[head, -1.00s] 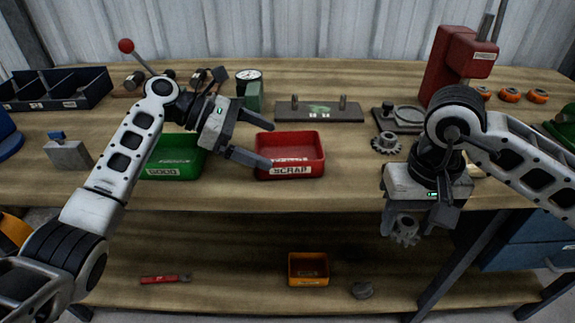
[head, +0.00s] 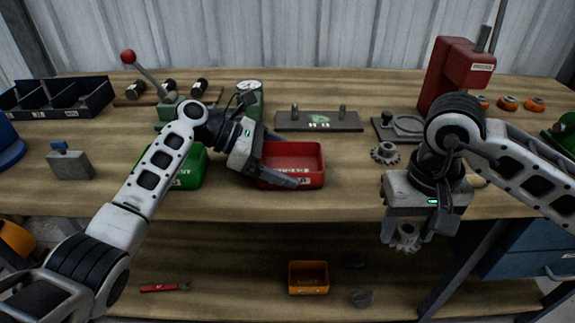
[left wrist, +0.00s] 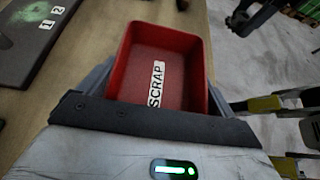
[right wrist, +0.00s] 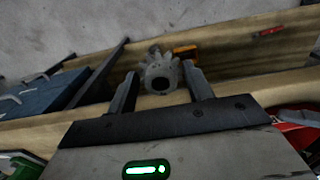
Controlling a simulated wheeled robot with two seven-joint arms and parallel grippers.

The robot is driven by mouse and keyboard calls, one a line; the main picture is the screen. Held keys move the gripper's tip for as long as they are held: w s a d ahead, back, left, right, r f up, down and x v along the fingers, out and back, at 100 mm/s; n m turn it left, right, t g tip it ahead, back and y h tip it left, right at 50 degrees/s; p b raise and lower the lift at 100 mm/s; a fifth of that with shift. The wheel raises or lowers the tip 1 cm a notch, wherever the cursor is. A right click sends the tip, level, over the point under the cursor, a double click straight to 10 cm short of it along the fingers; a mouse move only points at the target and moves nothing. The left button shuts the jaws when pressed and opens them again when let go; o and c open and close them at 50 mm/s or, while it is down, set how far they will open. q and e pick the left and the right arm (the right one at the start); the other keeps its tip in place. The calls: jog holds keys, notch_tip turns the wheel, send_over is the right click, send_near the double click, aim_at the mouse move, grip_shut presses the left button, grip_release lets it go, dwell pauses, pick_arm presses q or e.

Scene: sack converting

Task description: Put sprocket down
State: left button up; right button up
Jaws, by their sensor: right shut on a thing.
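A grey toothed sprocket (head: 405,237) hangs between the fingertips of my right gripper (head: 406,234), in front of the bench's front edge and above the lower shelf. In the right wrist view the sprocket (right wrist: 161,72) sits between the two fingers, its dark bore facing the camera. My left gripper (head: 284,160) is open at the red SCRAP bin (head: 318,165). In the left wrist view its fingers stand on either side of the bin (left wrist: 190,42), which looks empty; I cannot tell whether they touch it. A second toothed sprocket (head: 385,153) lies on the bench.
A green bin (head: 190,172) stands left of the red bin, partly behind my left arm. A fixture plate (head: 318,121) and red press (head: 452,72) stand behind. The lower shelf holds an orange bin (head: 308,278) and a red-handled tool (head: 165,287).

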jog(key=w+a+r+n, duration=0.1)
jog(key=w+a+r, duration=0.1)
jog(key=w+a, duration=0.1)
jog(key=w+a+r+n, duration=0.1)
jog(key=w+a+n, duration=0.1)
jog(key=w, duration=0.3)
jog(key=w+a+r+n, duration=0.1)
jog(key=w+a+r, duration=0.1)
jog(key=w+a, duration=0.2)
jog(key=shift+w+r, duration=0.35)
jog(key=shift+w, duration=0.1)
send_near(291, 160)
jog(key=s+r, duration=0.3)
jog(key=s, duration=0.1)
notch_tip(291, 160, down, 9)
jog(key=shift+a+f, duration=0.1)
jog(key=shift+f, duration=0.1)
jog(key=o, duration=0.8)
jog(key=shift+s+f, duration=0.1)
jog(key=shift+f, duration=0.05)
jog(key=shift+o, duration=0.4)
notch_tip(291, 160, up, 12)
